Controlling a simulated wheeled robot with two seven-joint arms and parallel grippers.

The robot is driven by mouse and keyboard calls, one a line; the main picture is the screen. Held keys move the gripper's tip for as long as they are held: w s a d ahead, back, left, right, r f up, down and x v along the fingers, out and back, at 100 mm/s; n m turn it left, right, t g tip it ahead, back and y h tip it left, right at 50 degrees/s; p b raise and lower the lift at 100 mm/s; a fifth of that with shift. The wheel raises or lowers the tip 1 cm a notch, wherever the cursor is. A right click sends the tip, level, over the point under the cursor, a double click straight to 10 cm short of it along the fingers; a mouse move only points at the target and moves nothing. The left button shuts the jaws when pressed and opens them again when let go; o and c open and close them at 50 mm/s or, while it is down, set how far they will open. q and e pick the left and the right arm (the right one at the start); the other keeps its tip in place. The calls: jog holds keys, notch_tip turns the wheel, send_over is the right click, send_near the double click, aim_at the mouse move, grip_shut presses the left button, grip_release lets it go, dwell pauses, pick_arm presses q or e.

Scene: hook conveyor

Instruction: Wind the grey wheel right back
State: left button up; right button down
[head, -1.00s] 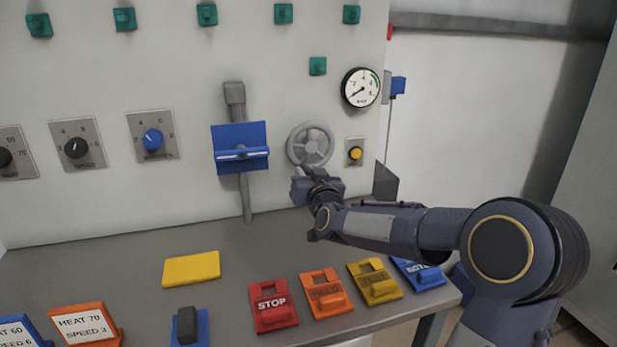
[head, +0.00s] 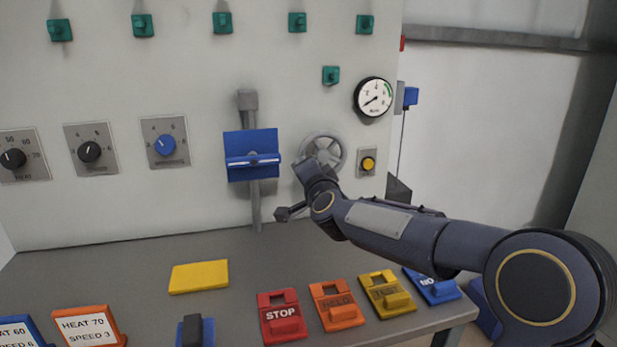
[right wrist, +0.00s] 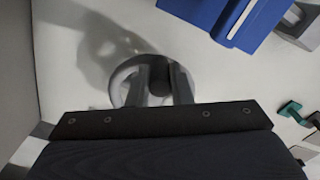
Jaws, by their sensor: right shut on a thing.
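My left gripper is not in view.
A blue bracket (head: 252,162) on a grey post stands just left of the wheel. A yellow button (head: 368,163) is close on its right. Tags including the red STOP (head: 282,316) lie on the grey bench (head: 110,262), whose back strip is clear.

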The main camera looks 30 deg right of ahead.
aim_at(317, 136)
notch_tip(317, 136, up, 2)
jog(key=m, duration=0.4)
jog(key=shift+r+m, duration=0.15)
jog(key=shift+m, duration=0.15)
jog(key=r+m, duration=0.1)
jog(key=m, duration=0.2)
jog(key=shift+s+d+r+m+b, duration=0.1)
jog(key=shift+d+r+m+b, duration=0.25)
jog(key=shift+m, duration=0.05)
jog(key=m, duration=0.1)
jog(key=d+r+m, duration=0.1)
jog(key=m, duration=0.2)
jog(key=shift+s+d+r, duration=0.15)
jog(key=shift+d+r, duration=0.05)
jog(key=shift+r, duration=0.05)
jog(key=shift+s+d+r+m+b, duration=0.15)
jog(key=shift+d+m, duration=0.1)
jog(key=shift+m, duration=0.4)
jog(key=shift+d+r+m+b, duration=0.1)
jog(key=shift+d+m, duration=0.15)
jog(key=shift+m, duration=0.35)
jog(key=shift+s+d+r+m+b, duration=0.15)
jog(key=shift+d+m, duration=0.1)
jog(key=shift+m, duration=0.4)
jog(key=shift+w, duration=0.1)
jog(key=c, duration=1.3)
grip_release()
